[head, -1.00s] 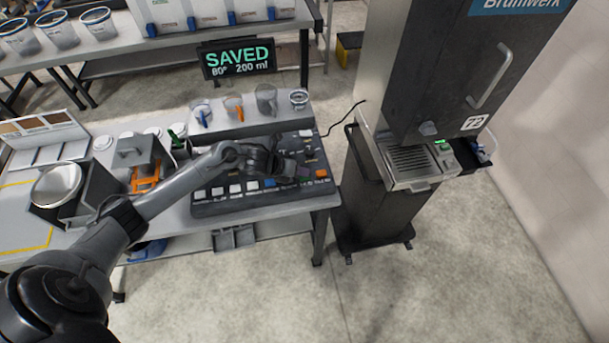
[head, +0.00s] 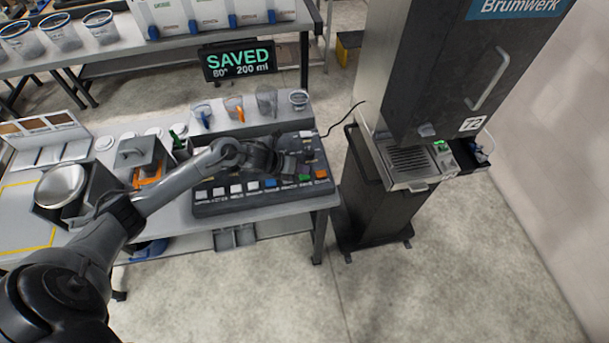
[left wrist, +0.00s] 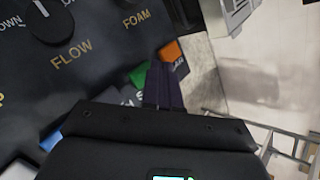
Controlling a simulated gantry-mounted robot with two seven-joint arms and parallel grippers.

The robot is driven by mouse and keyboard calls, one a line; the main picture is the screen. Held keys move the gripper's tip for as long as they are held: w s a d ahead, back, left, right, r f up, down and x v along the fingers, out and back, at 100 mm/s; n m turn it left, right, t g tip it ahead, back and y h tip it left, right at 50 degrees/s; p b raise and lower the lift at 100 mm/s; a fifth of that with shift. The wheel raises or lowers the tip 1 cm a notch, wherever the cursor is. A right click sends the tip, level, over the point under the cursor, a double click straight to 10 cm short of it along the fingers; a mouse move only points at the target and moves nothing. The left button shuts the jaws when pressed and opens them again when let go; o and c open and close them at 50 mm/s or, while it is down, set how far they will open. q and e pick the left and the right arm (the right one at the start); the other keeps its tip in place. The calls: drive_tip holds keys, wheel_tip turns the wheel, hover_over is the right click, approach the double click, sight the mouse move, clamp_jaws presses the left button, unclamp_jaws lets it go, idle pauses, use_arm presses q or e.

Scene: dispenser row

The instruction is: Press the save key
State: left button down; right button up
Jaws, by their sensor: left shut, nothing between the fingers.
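The key panel (head: 225,208) is a dark sloped box on the bench, with a row of white, blue, green and orange keys along its front. The green key (head: 305,177) sits beside the orange key (head: 321,174); its label looks like SAVE but is small. The display (head: 237,61) reads SAVED, 80°, 200 ml. My left gripper (head: 292,166) is shut and empty, just above the panel near the green key. In the left wrist view its closed fingers (left wrist: 164,88) partly cover the green key (left wrist: 140,75), with the orange key (left wrist: 170,52) beyond. My right gripper is not in view.
Several jugs (head: 235,106) line the shelf behind the panel. A metal bowl (head: 60,185) sits at the left. Open floor lies in front.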

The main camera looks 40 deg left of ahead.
sight(302, 177)
use_arm(q)
drive_tip(key=shift+r+p, duration=1.65)
drive_tip(key=shift+r, duration=0.85)
drive_tip(key=shift+d+f, duration=0.1)
drive_tip(key=s+d+f+n+y, duration=0.2)
drive_tip(key=s+d+n, duration=0.7)
drive_tip(key=d+n, duration=0.3)
drive_tip(key=s+d+r+n+g+y, duration=0.1)
drive_tip(key=s+r+n+g, duration=0.1)
drive_tip(key=s+n, duration=0.75)
drive_tip(key=s+d+r+n+g+y, duration=0.1)
drive_tip(key=s+r+n+g, duration=0.15)
drive_tip(key=s+n, duration=0.75)
wheel_tip(302, 177, up, 12)
drive_tip(key=m+p, duration=0.1)
drive_tip(key=p, duration=1.1)
drive_tip(key=shift+p, duration=0.3)
